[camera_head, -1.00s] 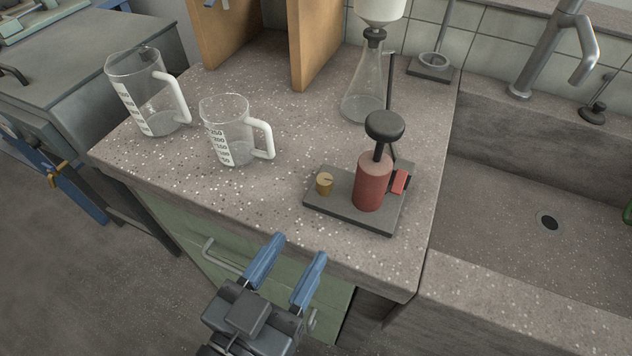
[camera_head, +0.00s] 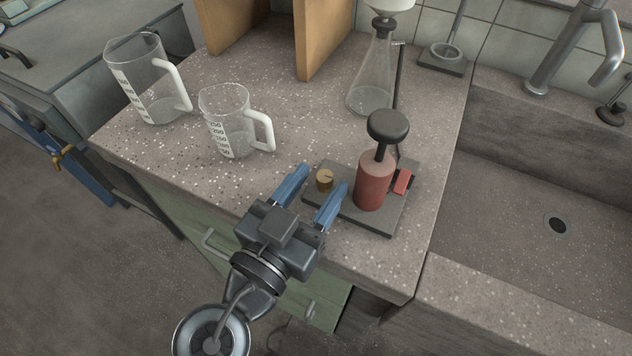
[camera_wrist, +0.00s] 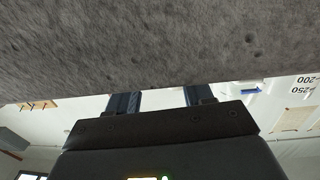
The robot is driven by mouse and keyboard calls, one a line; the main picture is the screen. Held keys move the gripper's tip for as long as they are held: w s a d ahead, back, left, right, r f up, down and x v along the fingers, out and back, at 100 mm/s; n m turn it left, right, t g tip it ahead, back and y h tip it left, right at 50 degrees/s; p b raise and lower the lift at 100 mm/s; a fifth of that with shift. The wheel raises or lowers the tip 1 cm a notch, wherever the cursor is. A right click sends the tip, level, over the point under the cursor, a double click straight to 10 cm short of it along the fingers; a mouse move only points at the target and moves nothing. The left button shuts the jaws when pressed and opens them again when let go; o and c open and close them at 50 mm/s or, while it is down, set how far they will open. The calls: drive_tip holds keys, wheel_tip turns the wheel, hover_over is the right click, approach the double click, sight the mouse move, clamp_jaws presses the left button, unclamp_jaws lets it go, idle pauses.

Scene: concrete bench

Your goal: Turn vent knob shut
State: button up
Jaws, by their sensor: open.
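On the same plate stands a red pump cylinder (camera_head: 375,182) with a black knob handle (camera_head: 388,127) on top. The wrist view shows the fingers (camera_wrist: 158,100) but not the knob.
Two clear measuring jugs (camera_head: 150,95) (camera_head: 228,135) with white handles stand to the left. A glass flask (camera_head: 372,88) stands behind the pump. A red block (camera_head: 402,182) sits at the plate's right. A sink (camera_head: 545,190) lies at right. Bench between jugs and pump is clear.

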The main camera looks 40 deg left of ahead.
drive_tip(key=shift+w, duration=0.15)
drive_tip(key=shift+c, duration=0.4)
clamp_jaws()
drive_tip(key=h+b, duration=0.1)
drive_tip(key=m+b, duration=0.1)
drive_tip(key=h+b, duration=0.1)
drive_tip(key=shift+a+f+m+h+b, duration=0.25)
drive_tip(key=shift+f+m+h+b, duration=0.05)
drive_tip(key=m+h+b, duration=0.2)
drive_tip(key=h+b, duration=0.1)
drive_tip(key=shift+a+r, duration=0.1)
drive_tip(key=shift+a, duration=0.1)
drive_tip(key=shift+r+m+h+b, duration=0.2)
drive_tip(key=shift+m+h+b, duration=0.4)
drive_tip(key=shift+h, duration=0.5)
drive_tip(key=shift+o, duration=0.4)
unclamp_jaws()
